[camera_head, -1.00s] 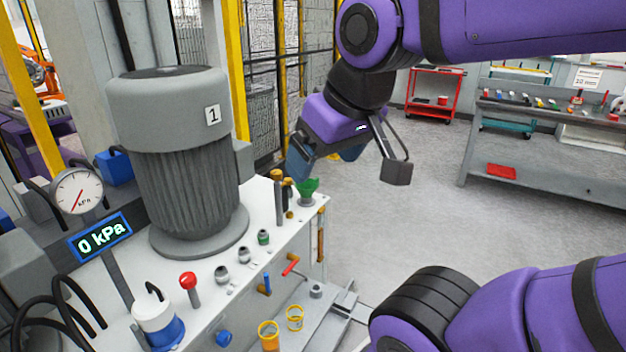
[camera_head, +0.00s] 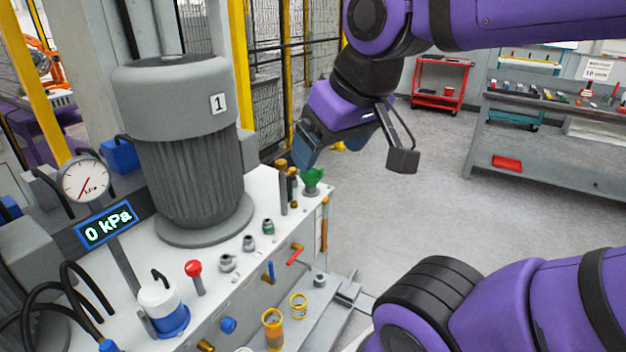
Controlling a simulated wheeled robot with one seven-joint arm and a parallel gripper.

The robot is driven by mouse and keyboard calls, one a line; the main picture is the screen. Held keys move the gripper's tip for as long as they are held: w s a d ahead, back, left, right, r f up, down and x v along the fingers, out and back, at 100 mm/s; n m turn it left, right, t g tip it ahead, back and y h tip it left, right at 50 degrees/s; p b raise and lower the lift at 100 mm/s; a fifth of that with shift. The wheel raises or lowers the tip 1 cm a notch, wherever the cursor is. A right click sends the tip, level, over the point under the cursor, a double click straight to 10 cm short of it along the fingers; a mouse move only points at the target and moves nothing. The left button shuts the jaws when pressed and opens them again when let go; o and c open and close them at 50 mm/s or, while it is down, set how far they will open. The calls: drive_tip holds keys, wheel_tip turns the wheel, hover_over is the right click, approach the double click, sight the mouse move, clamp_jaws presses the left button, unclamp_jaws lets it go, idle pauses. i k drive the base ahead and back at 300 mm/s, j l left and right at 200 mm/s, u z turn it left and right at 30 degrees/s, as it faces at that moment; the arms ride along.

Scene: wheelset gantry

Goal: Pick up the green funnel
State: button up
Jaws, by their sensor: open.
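The green funnel (camera_head: 312,178) stands upright in a grey fitting at the far right corner of the white unit top (camera_head: 218,262). My gripper (camera_head: 330,155) hangs from the purple arm just above and behind the funnel in the picture. The funnel's rim shows clear of the fingers.
A large grey motor (camera_head: 190,150) marked 1 stands left of the funnel. Brown-topped posts (camera_head: 282,190) rise close beside the funnel. A red knob (camera_head: 194,269), a gauge (camera_head: 86,181) and a 0 kPa display (camera_head: 106,225) are nearer. Open floor lies to the right.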

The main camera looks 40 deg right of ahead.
sight(310, 179)
drive_tip(key=i+l, duration=0.15)
drive_tip(key=l, duration=0.3)
drive_tip(key=i+l, duration=0.1)
drive_tip(key=l, duration=0.3)
drive_tip(key=i+l, duration=0.15)
drive_tip(key=l, duration=0.3)
drive_tip(key=i+l, duration=0.1)
drive_tip(key=l, duration=0.35)
drive_tip(key=i+l+u, duration=0.1)
drive_tip(key=l, duration=0.35)
drive_tip(key=i+l, duration=0.15)
drive_tip(key=l, duration=0.3)
drive_tip(key=i+l, duration=0.15)
drive_tip(key=l, duration=0.3)
drive_tip(key=i+l, duration=0.1)
drive_tip(key=l, duration=0.3)
